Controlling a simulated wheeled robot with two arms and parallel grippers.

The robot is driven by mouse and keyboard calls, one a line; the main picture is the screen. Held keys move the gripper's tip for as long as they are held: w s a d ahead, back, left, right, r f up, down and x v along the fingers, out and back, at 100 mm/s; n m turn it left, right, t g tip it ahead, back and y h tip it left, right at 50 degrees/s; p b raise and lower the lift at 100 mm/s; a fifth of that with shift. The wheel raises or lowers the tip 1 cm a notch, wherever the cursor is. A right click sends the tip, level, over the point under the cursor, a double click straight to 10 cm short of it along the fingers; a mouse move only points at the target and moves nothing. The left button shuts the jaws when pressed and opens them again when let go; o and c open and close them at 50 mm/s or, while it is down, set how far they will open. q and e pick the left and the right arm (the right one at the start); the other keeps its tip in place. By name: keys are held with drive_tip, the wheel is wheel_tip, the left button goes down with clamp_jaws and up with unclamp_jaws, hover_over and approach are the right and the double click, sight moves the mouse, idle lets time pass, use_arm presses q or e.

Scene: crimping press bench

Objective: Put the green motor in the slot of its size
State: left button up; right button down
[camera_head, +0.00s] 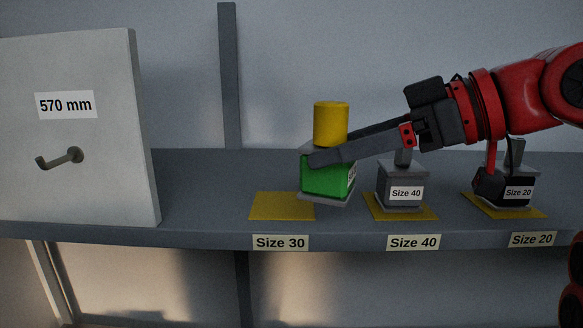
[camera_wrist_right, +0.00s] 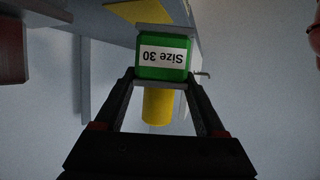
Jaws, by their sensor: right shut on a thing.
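The green motor (camera_head: 325,177) has a yellow cylinder (camera_head: 331,123) on top and a grey base plate. My right gripper (camera_head: 318,157) is shut on it near its top. The motor is upright, slightly tilted, just right of the empty yellow Size 30 pad (camera_head: 282,207); it looks held above the shelf. In the right wrist view the green motor (camera_wrist_right: 165,70) shows a "Size 30" label, upside down, between the fingers (camera_wrist_right: 164,78). The Size 30 tag (camera_head: 281,243) is on the shelf edge below the empty pad. My left gripper is not in view.
A grey Size 40 motor (camera_head: 403,186) stands on the middle yellow pad, close right of the green one. A white panel marked 570 mm (camera_head: 100,130) with a hook stands at left.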

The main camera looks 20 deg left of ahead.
drive_tip(key=w+a, duration=0.1)
drive_tip(key=a, duration=0.1)
drive_tip(key=w+a+p, duration=0.1)
drive_tip(key=w+a, duration=0.1)
drive_tip(key=a, duration=0.1)
drive_tip(key=w+a+f, duration=0.1)
drive_tip(key=a, duration=0.1)
drive_tip(key=shift+w+a+p, duration=0.3)
drive_tip(key=shift+p, duration=0.1)
drive_tip(key=shift+w+f+p, duration=0.2)
drive_tip(key=shift+f+p, duration=0.35)
drive_tip(key=shift+f, duration=1.1)
drive_tip(key=shift+s, duration=0.15)
drive_tip(key=shift+f, duration=0.1)
unclamp_jaws()
drive_tip(key=shift+d, duration=0.1)
